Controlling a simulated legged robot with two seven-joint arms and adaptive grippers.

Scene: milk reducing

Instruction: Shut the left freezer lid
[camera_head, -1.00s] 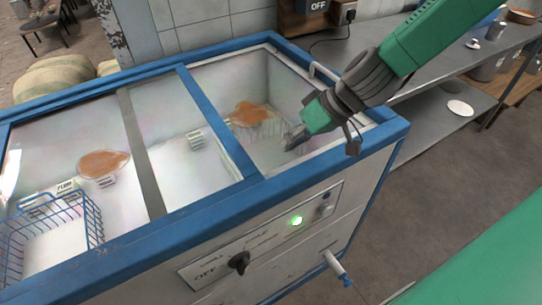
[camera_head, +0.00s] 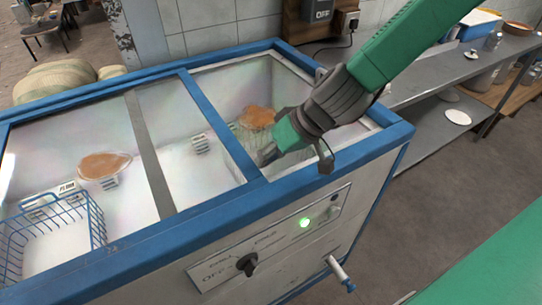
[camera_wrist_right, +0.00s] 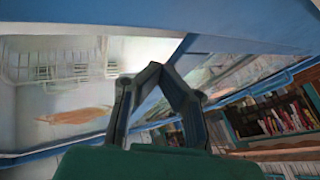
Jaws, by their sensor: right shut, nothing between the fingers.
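The chest freezer (camera_head: 340,200) is white with a blue rim and fills the head view's left and middle. Glass with a grey crossbar (camera_head: 150,150) spans its left part, up to a blue crossbar (camera_head: 218,125). The right part looks uncovered; I cannot tell the lid panes' exact extents. My right gripper (camera_head: 292,152) is over the right opening, right of the blue crossbar, pointing down-left. Its fingertips meet in the right wrist view (camera_wrist_right: 155,68), empty. In the head view its fingers look close to the blue crossbar; contact cannot be told. My left gripper is not in view.
A blue wire basket (camera_head: 55,235) and a brown-orange item (camera_head: 103,165) show inside at left; another such item (camera_head: 257,117) is at right. A knob (camera_head: 246,264) and green light (camera_head: 305,222) are on the front. A metal shelf (camera_head: 435,65) stands at right.

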